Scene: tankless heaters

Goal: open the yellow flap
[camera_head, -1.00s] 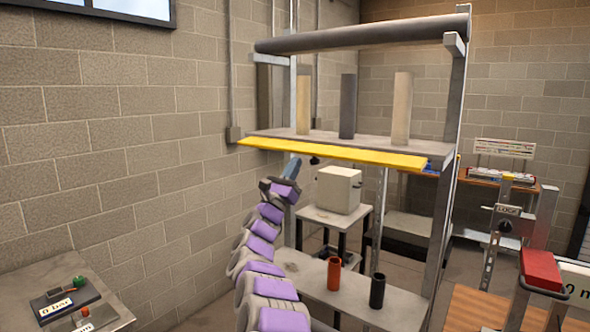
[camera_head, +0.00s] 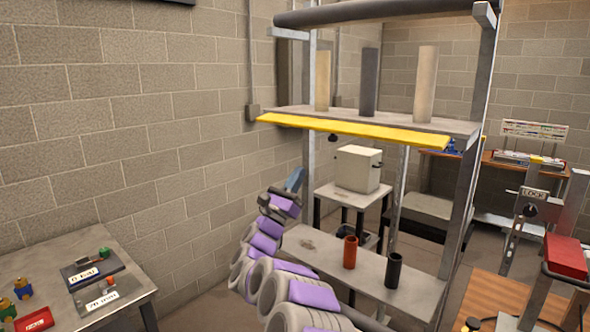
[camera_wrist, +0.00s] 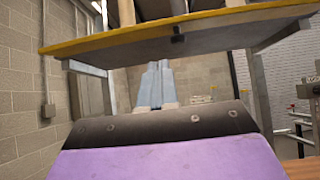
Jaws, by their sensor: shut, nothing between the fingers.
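The yellow flap (camera_head: 355,130) is a long, thin strip along the front edge of the rack's upper shelf, and it lies about level. In the wrist view the yellow flap (camera_wrist: 180,27) crosses the top of the picture, seen from below, with a small dark fitting under its middle. My gripper (camera_head: 296,178) is below the flap's left part, apart from it, pointing up. In the wrist view my gripper (camera_wrist: 157,85) has its blue-grey fingers together and empty, below the flap's edge.
On the upper shelf (camera_head: 455,127) stand three upright cylinders. The lower shelf (camera_head: 330,262) holds a red cup (camera_head: 350,252) and a black cup (camera_head: 393,270). A white box (camera_head: 358,168) stands on a stand behind. A side table (camera_head: 125,290) is at left. A block wall (camera_head: 130,120) borders the left.

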